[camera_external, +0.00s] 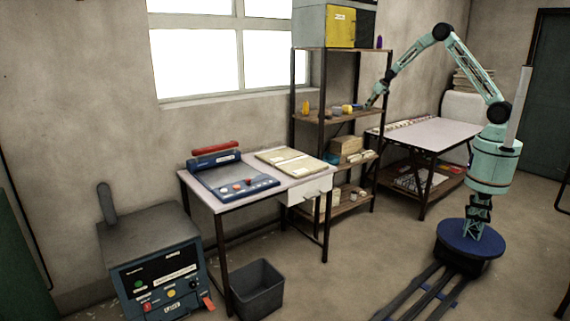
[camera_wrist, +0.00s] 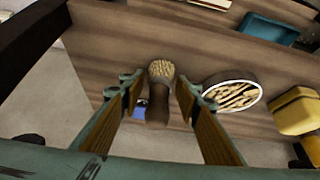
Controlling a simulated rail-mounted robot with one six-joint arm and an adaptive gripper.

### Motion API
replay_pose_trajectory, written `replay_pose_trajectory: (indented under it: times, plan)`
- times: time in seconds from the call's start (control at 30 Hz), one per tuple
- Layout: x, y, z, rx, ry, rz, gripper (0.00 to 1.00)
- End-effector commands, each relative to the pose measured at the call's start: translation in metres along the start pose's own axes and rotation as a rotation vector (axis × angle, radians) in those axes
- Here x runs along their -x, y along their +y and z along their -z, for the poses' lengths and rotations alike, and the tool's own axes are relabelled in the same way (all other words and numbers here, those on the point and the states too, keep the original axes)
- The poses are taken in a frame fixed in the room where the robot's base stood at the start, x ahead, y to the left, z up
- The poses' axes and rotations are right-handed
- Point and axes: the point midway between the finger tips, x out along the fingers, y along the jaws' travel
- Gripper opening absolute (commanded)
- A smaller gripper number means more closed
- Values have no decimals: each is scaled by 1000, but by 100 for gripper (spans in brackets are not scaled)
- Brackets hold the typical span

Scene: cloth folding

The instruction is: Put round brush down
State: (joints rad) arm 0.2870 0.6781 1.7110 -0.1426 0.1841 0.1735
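The round brush (camera_wrist: 160,72) is in the wrist view, with a pale bristle face and a dark brown body. It is between the two fingers of my gripper (camera_wrist: 160,82), over the wooden shelf board. The fingers are apart, with a visible gap on each side of the brush, so my gripper is open. Whether the brush rests on the board is hard to tell. In the external view my gripper (camera_external: 370,102) is at the right end of the rack's middle shelf (camera_external: 335,116); the brush is too small to make out there.
In the wrist view, a round dish of pale sticks (camera_wrist: 232,95) and a yellow object (camera_wrist: 298,112) are right of the brush. A teal tray (camera_wrist: 268,28) is farther back. A table (camera_external: 430,132) stands right of the rack, and a workbench (camera_external: 250,190) stands left.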

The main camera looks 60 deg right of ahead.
Motion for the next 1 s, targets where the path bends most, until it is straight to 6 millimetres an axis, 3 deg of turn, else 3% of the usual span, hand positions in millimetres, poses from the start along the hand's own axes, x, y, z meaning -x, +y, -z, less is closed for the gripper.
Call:
replay_pose_trajectory:
  times: [0.57,1.0]
  plan:
    - [4,0,2,0,0,0,34]
    - [41,0,2,0,1,0,34]
